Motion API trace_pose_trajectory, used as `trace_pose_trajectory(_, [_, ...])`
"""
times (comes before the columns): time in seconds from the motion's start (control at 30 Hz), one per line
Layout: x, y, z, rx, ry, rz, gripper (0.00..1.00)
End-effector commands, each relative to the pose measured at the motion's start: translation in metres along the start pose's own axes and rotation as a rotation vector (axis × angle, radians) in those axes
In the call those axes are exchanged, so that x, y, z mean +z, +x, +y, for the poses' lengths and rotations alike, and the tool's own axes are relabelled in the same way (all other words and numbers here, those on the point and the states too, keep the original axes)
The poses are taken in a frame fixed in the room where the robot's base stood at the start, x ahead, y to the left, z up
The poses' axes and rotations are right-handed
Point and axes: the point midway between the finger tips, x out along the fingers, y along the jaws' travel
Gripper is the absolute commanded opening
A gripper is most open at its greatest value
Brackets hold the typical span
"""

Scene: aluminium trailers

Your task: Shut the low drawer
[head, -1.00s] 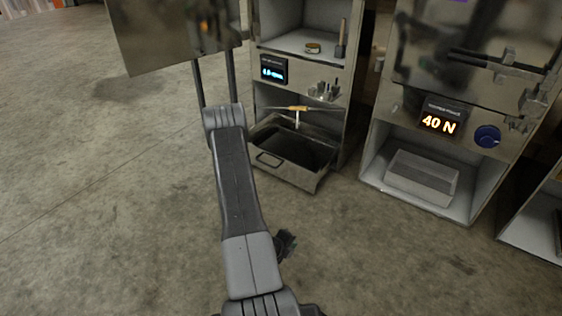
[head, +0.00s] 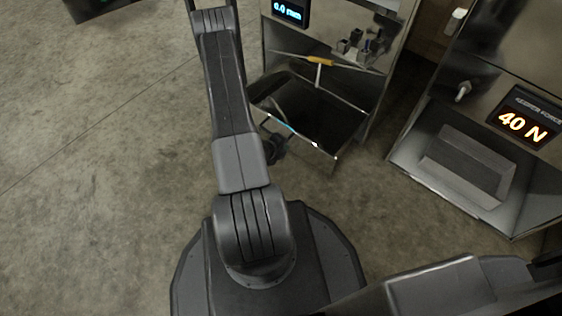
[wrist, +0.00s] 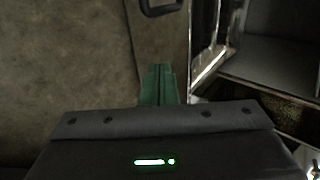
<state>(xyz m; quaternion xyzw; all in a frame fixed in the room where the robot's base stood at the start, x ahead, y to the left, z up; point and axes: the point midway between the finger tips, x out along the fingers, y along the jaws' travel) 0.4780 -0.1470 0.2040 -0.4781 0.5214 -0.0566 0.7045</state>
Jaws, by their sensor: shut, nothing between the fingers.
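A bright metal edge, seemingly of the drawer (wrist: 212,62), lies just right of the fingers. A dark handle (wrist: 162,6) shows ahead at the top. I cannot tell if the fingertips touch anything.
A yellow-topped T-shaped piece (head: 319,62) shows above the drawer. Small metal pieces (head: 355,46) sit higher on the cabinet. Concrete floor is free at left.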

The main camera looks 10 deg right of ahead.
Motion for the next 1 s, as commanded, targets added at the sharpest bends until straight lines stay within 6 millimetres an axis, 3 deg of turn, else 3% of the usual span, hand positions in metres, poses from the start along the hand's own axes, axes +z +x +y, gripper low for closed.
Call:
trace_pose_trajectory(0.03, [-0.001,0.015,0.004,0.000,0.004,0.002,0.00])
trace_pose_trajectory(0.2, [-0.001,0.048,0.000,-0.001,0.004,0.001,0.00])
trace_pose_trajectory(0.4, [0.000,0.065,-0.020,-0.001,0.002,0.000,0.00])
trace_pose_trajectory(1.0, [0.000,0.072,-0.029,0.000,0.000,0.000,0.00])
